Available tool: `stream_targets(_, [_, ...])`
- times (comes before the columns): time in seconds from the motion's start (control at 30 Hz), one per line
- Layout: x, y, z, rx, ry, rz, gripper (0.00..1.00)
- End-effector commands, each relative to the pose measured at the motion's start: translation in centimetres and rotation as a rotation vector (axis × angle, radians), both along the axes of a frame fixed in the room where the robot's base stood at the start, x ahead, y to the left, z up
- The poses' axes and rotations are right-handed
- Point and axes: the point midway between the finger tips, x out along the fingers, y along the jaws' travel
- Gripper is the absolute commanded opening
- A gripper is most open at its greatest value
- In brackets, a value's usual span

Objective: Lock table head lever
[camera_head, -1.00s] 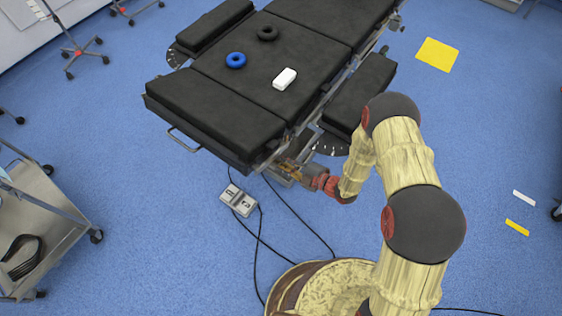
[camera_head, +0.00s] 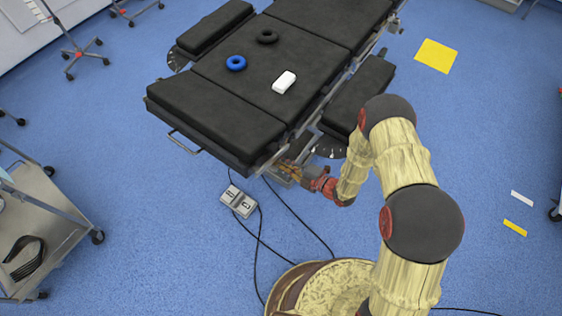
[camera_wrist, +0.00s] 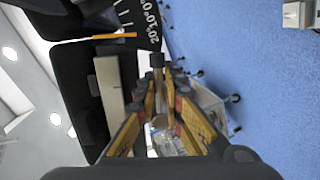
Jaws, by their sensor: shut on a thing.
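The operating table (camera_head: 285,55) has black pads, and its near end section (camera_head: 210,118) points toward the lower left. My gripper (camera_head: 288,170) is at the table's side rail, just under the right corner of that end section. In the wrist view, my gripper (camera_wrist: 160,110) has its yellow fingers closed around a thin lever (camera_wrist: 158,75) with a dark tip. The lever stands between the fingers, next to a grey metal bar (camera_wrist: 110,85) of the table frame. In the head view the lever is too small and hidden to make out.
A blue ring (camera_head: 236,63), a black ring (camera_head: 267,37) and a white box (camera_head: 284,81) lie on the table. A foot pedal (camera_head: 238,201) with cables is on the floor below. A metal cart (camera_head: 40,215) stands at left. The floor at right is mostly clear.

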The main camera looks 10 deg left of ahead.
Motion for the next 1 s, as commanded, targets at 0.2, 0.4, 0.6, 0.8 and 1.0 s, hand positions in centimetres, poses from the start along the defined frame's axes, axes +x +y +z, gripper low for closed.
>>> stream_targets(0.2, [0.08, -0.04, 0.07, -0.001, -0.008, -0.001, 0.0])
stream_targets(0.4, [0.11, -0.03, 0.11, -0.001, -0.008, -0.001, 0.17])
stream_targets(0.6, [0.09, -0.02, 0.08, 0.0, -0.007, -0.001, 0.28])
stream_targets(0.8, [0.09, -0.01, 0.09, 0.0, -0.007, -0.001, 0.28])
stream_targets(1.0, [0.05, 0.02, -0.12, 0.01, 0.018, 0.0, 0.28])
